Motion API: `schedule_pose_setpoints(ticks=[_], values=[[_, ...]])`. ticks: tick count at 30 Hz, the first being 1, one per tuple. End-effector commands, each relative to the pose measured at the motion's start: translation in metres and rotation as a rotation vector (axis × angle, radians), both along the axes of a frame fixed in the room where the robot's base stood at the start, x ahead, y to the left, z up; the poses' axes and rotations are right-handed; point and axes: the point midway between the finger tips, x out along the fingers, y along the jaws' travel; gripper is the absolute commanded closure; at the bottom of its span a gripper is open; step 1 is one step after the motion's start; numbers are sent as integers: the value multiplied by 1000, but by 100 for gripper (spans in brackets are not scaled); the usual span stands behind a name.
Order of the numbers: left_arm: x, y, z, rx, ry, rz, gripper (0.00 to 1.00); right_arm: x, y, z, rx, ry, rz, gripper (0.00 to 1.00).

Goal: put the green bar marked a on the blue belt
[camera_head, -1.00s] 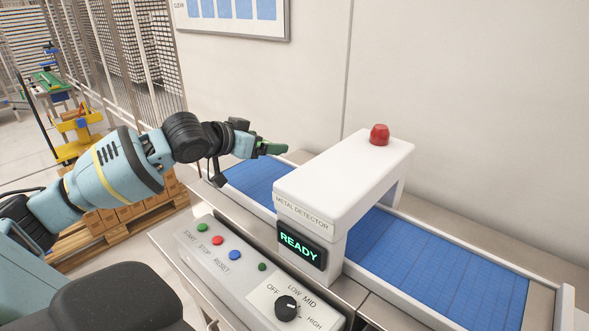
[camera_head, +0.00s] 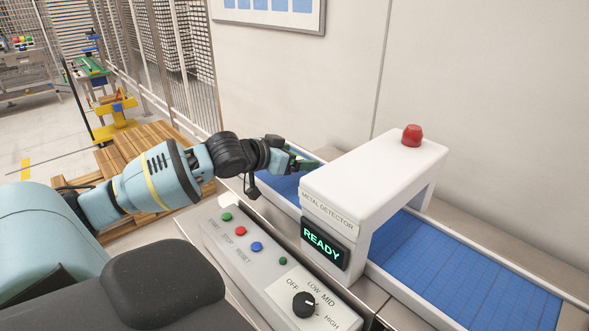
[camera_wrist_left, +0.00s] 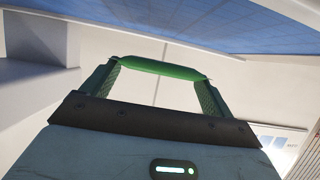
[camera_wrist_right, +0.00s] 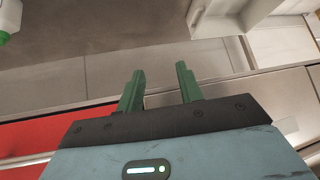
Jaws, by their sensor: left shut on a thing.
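The green bar (camera_wrist_left: 160,66) is held crosswise between the two green fingertips of my left gripper (camera_wrist_left: 158,72). No letter on it can be read. In the head view my left gripper (camera_head: 303,164) is over the left end of the blue belt (camera_head: 455,265), left of the metal detector; there the bar is hard to tell from the green fingers. The belt (camera_wrist_left: 190,18) also shows across the top of the left wrist view, apart from the bar. My right gripper (camera_wrist_right: 161,73) is open and empty in the right wrist view; the head view does not show it.
The white metal detector (camera_head: 375,175) arches over the belt, with a red lamp (camera_head: 412,135) on top and a display reading READY. A control panel (camera_head: 262,265) with buttons and a knob stands in front. The belt right of the detector is clear.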

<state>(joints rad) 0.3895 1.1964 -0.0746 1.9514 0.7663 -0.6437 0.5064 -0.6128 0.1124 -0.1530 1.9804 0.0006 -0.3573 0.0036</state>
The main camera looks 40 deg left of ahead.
Motion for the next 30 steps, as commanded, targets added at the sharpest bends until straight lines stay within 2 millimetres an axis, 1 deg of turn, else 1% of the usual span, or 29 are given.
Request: schedule_pose_setpoints(ticks=[2, 10, 21, 22, 24, 25, 30], values=[[0, 0, -4, -1, 1, 0, 35, 0, 0, 0, 0, -1, 0, 64], [0, 0, -37, -2, 3, 1, 35, 0, 0, 0, 0, 0, 0, 64], [0, 0, -40, 0, 0, 0, 35, 1, -1, 0, -3, -3, 4, 64], [0, 0, -40, 1, 0, 0, 11, 1, -1, 0, -3, -3, 4, 64], [0, 0, -40, 1, 1, 0, 2, 1, -2, 0, -4, -3, 4, 64], [0, 0, -40, 1, 1, 0, 0, 1, -2, 0, -4, -3, 5, 64], [0, 0, -39, 0, 1, 0, 0, 1, -2, 0, -4, -3, 5, 64]])
